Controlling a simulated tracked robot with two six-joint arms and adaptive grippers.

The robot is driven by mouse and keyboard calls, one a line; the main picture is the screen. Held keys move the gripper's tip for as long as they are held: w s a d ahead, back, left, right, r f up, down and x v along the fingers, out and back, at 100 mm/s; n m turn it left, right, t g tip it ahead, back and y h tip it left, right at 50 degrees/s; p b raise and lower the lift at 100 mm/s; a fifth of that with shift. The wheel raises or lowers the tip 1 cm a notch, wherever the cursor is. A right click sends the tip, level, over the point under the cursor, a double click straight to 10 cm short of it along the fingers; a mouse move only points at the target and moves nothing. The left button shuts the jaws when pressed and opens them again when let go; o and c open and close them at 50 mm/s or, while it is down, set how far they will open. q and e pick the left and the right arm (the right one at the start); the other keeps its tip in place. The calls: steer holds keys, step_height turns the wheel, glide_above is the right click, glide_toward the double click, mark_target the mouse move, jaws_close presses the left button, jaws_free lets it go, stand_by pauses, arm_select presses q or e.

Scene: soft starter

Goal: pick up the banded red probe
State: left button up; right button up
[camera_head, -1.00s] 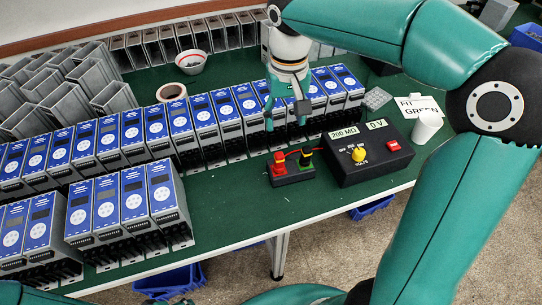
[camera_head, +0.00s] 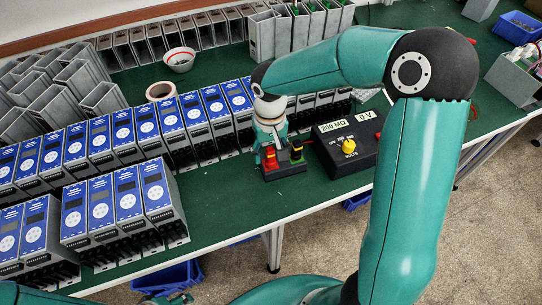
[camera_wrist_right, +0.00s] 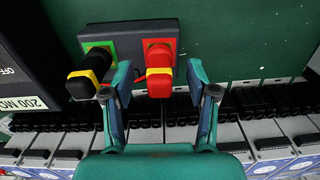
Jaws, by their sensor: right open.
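The banded red probe (camera_wrist_right: 159,82) stands in the red socket of a small black block in the right wrist view. It has a yellow band. In the head view the red probe (camera_head: 271,159) is partly hidden by my right gripper (camera_head: 268,152). In the right wrist view my right gripper (camera_wrist_right: 160,84) is open, with one finger on each side of the probe and gaps visible between. A black probe with a yellow band (camera_wrist_right: 84,84) stands in the green socket beside it, close to one finger. A bit of my left gripper (camera_head: 168,298) shows at the bottom edge of the head view.
A black meter box (camera_head: 345,146) with a yellow knob stands right of the block. Rows of blue-faced units (camera_head: 128,136) fill the table's left and middle behind the block. A tape roll (camera_head: 160,91) and a bowl (camera_head: 180,59) lie farther back. Green tabletop is clear in front.

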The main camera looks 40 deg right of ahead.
steer(key=shift+f, duration=0.7)
jaws_close()
steer(key=shift+r, duration=0.15)
